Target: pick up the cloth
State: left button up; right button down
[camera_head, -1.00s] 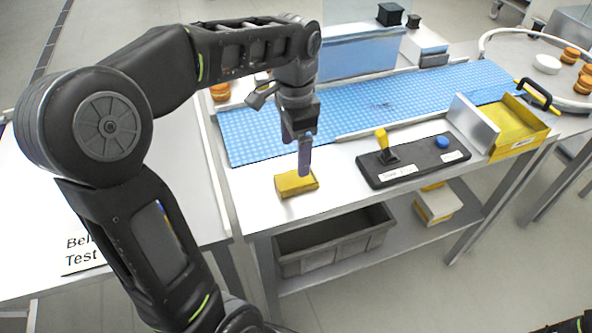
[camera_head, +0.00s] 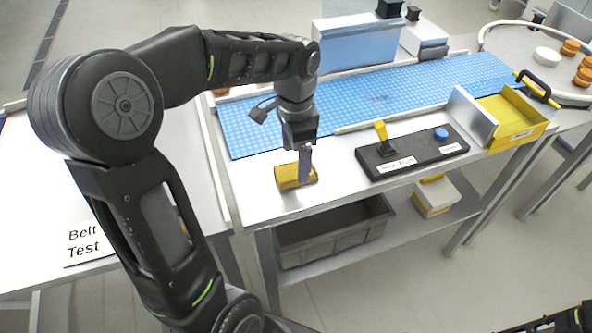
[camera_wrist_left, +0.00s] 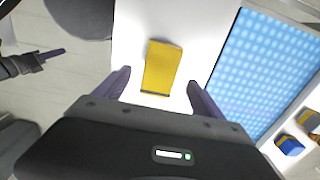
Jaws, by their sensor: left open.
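The cloth (camera_head: 288,177) is a small folded yellow piece lying on the white table top near its front left corner. It also shows in the left wrist view (camera_wrist_left: 161,68), lying between and just beyond the two fingers. My left gripper (camera_head: 306,166) points down at the cloth, and its finger overlaps the cloth's right side in the head view. In the left wrist view the left gripper (camera_wrist_left: 158,88) is open with nothing between its fingertips. I cannot tell the exact height above the cloth.
A blue belt (camera_head: 375,105) runs behind the cloth. A black control panel (camera_head: 411,156) with a yellow lever and blue button sits to the right, then a yellow tray (camera_head: 520,133). A grey bin (camera_head: 335,235) stands on the shelf below. Bare table lies around the cloth.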

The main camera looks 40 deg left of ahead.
aim_at(296, 169)
pick_arm(q)
notch_tip(296, 169, down, 3)
jog(key=shift+f, duration=0.15)
jog(key=shift+c, duration=0.6)
jog(key=c, duration=1.5)
notch_tip(296, 169, up, 10)
jog(key=shift+r, duration=0.1)
